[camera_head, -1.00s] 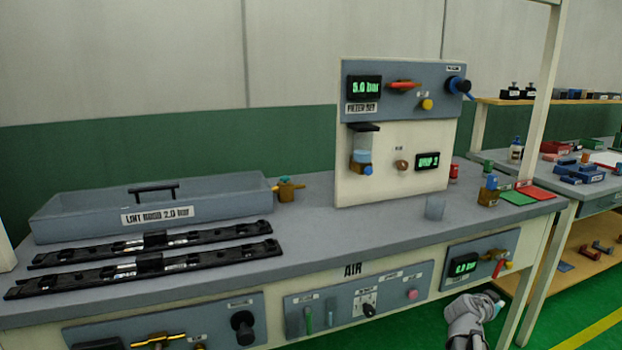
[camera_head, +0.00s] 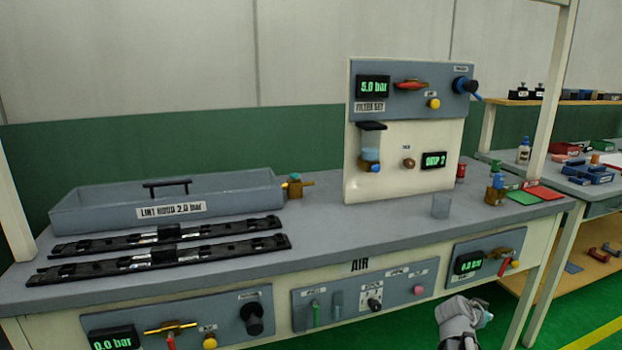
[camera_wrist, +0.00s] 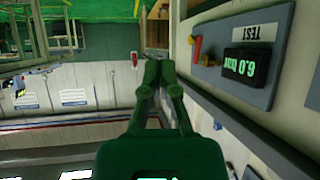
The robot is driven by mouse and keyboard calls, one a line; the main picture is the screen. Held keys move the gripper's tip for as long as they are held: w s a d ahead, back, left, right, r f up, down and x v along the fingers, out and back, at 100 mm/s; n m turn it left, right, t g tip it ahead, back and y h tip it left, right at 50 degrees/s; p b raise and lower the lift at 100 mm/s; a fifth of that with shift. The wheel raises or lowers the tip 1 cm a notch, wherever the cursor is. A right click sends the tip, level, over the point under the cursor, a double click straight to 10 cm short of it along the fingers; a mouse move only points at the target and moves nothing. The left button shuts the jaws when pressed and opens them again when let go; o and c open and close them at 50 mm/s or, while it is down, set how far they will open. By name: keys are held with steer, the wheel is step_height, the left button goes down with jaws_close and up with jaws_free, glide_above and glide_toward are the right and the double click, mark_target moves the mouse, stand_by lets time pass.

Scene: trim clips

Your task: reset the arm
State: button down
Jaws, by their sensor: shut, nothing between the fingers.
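My gripper (camera_wrist: 158,62) shows in the wrist view, dark green, with its two fingers together and nothing between them. In the wrist view the TEST panel with a 6.0 bar display (camera_wrist: 246,62) is to its right, apart from the fingers. In the head view, a grey-white part of my arm (camera_head: 462,318) shows at the bottom, in front of the bench's lower right side. The fingers cannot be made out in that view.
Green floor (camera_head: 570,310) is free at the right.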

steer(key=s+a+f+n+g+y, duration=0.2)
steer(key=a+f+n+y, duration=0.15)
steer(key=a, duration=0.85)
steer(key=s+a+f+n+g+y, duration=0.1)
steer(key=s+a+f+n+y, duration=0.25)
steer(key=a, duration=0.75)
steer(key=a+f+n+g+y, duration=0.2)
steer(key=a+n+y, duration=0.25)
steer(key=a, duration=0.75)
step_height(320, 180, up, 29)
steer(key=p, duration=2.9)
steer(key=shift+s+n+h, duration=0.2)
steer(key=shift+n+h, duration=0.15)
steer(key=shift+n, duration=0.1)
steer(key=shift+d+f, duration=0.1)
steer(key=w+d+f+m+t+h+b, duration=0.2)
steer(key=w+d+f+m+h+b, duration=0.2)
steer(key=d+b, duration=0.6)
steer(key=w+d+f+m+t+h+b, duration=0.2)
steer(key=w+d+f+m+h+b, duration=0.3)
steer(key=d, duration=1.1)
steer(key=w+d+f+m+t+h+b, duration=0.2)
steer(key=w+d+f+m+h+b, duration=0.2)
steer(key=w+d+f+b, duration=0.5)
steer(key=shift+w+d+f+m+h+b, duration=0.35)
steer(key=shift+w+d+b, duration=0.55)
steer(key=shift+d+b, duration=2.5)
steer(key=shift+a+r+b, duration=0.1)
steer(key=shift+a+b, duration=0.75)
steer(key=shift+a, duration=0.05)
